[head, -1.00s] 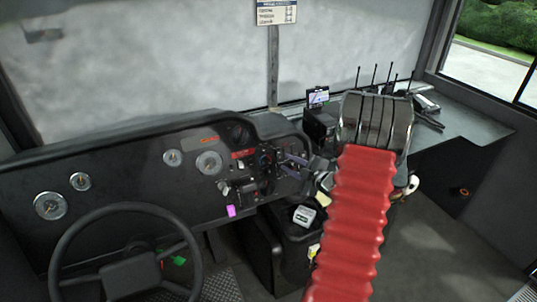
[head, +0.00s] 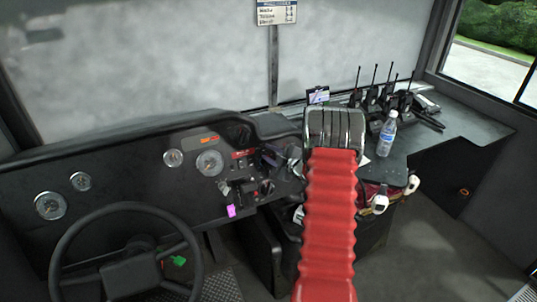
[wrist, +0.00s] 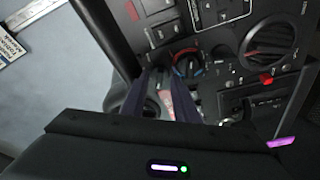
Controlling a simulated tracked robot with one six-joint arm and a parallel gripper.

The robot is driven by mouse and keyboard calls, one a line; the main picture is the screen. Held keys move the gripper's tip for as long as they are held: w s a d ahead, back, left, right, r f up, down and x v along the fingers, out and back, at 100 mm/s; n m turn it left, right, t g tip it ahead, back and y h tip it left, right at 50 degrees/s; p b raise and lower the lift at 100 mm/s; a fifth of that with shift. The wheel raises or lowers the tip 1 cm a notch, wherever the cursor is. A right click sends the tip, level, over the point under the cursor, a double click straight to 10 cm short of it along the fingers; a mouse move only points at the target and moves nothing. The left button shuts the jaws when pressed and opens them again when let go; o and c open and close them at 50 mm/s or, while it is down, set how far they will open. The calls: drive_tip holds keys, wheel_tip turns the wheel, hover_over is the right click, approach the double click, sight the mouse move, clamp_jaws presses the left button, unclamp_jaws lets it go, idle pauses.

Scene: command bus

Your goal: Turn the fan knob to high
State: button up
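I cannot tell from the markings which one is the fan knob. My gripper (wrist: 166,84) has two dark purple fingers with a gap between them and nothing visibly held. The fingertips are just left of the ringed knob, apart from it as far as I can see. In the head view the fingers (head: 279,153) are partly hidden by my arm, in front of the panel's right end.
The steering wheel (head: 128,262) is at the lower left. A water bottle (head: 387,132) and several radios (head: 373,98) stand on the right ledge. Black switches (wrist: 165,32) sit above the ringed knob. A pink piece (head: 231,211) is on the lower panel.

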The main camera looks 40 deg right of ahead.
drive_tip(key=shift+w, duration=0.15)
drive_tip(key=shift+c, duration=0.2)
clamp_jaws()
drive_tip(key=shift+a, duration=0.1)
